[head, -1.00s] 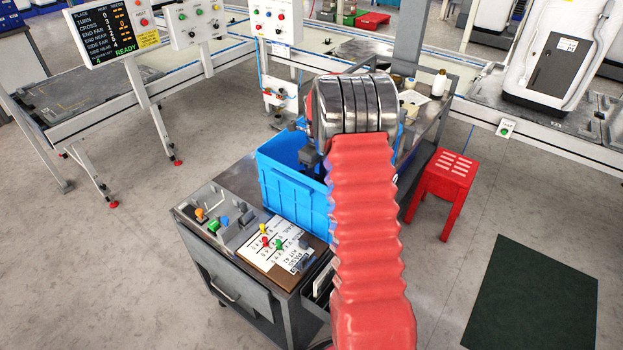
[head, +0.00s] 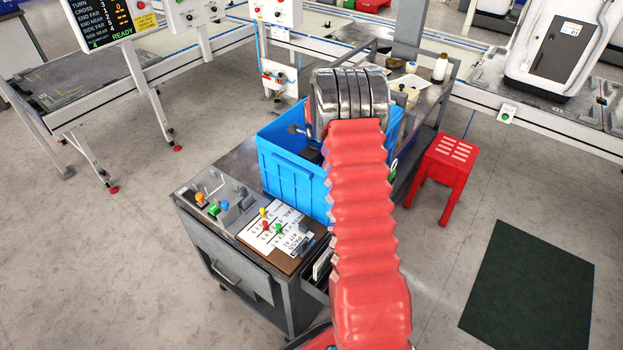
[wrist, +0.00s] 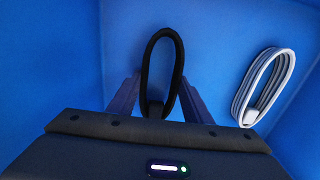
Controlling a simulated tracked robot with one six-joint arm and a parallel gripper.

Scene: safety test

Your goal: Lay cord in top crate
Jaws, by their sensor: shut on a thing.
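The blue crate (head: 295,180) stands on the grey cart, and my arm reaches over it in the head view. My gripper (wrist: 155,102) shows in the wrist view inside blue walls. Its two fingers are closed on a black cord loop (wrist: 148,62), which stands up between them. A coiled pale cord (wrist: 263,85) lies to the right in the crate, apart from my gripper. In the head view my arm and the crate wall hide most of the gripper and the cords.
The cart top in front of the crate holds a card with coloured pegs (head: 270,232) and a grey tray of small parts (head: 215,200). A red stool (head: 444,168) stands to the right. A dark mat (head: 530,285) lies on the open floor.

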